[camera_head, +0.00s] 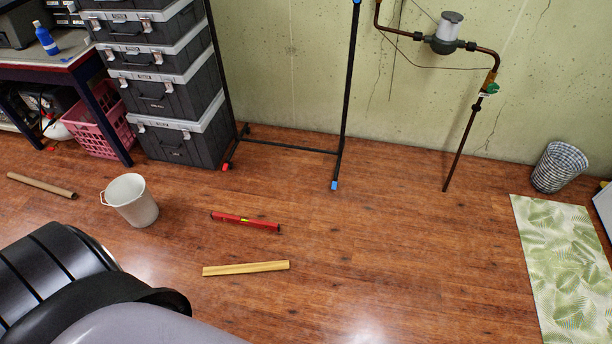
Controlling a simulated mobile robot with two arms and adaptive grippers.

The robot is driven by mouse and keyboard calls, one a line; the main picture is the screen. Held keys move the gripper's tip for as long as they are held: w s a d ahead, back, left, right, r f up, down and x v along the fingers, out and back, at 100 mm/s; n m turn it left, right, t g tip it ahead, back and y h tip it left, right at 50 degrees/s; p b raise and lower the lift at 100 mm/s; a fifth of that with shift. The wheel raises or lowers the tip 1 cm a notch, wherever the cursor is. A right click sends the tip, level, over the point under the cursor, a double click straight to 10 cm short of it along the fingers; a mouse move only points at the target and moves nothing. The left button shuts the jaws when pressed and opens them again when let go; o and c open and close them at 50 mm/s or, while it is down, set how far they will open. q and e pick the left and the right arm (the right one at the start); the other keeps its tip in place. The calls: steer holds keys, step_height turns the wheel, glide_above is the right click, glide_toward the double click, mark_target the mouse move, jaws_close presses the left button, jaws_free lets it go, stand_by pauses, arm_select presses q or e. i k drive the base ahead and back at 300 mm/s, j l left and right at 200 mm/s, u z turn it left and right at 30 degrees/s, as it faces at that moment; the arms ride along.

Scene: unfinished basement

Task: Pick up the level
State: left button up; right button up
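A red level (245,221) with a small yellow-green vial near its middle and dark ends lies flat on the wooden floor, left of the picture's centre. A pale wooden strip (246,268) lies on the floor just in front of it, apart from it. Neither gripper is in view. Nothing covers the level.
A whitish bucket (131,202) stands left of the level, and a brown tube (41,186) lies farther left. Stacked dark toolboxes (168,101) and a metal rack (291,147) stand behind. A leafy mat (566,262) and a basket (557,167) are right. The middle-right floor is clear.

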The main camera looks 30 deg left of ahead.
mark_target(216, 216)
steer(key=i+l, duration=0.1)
steer(key=i, duration=0.6)
steer(key=i+l, duration=0.1)
steer(key=i, duration=0.55)
steer(key=i+u, duration=0.05)
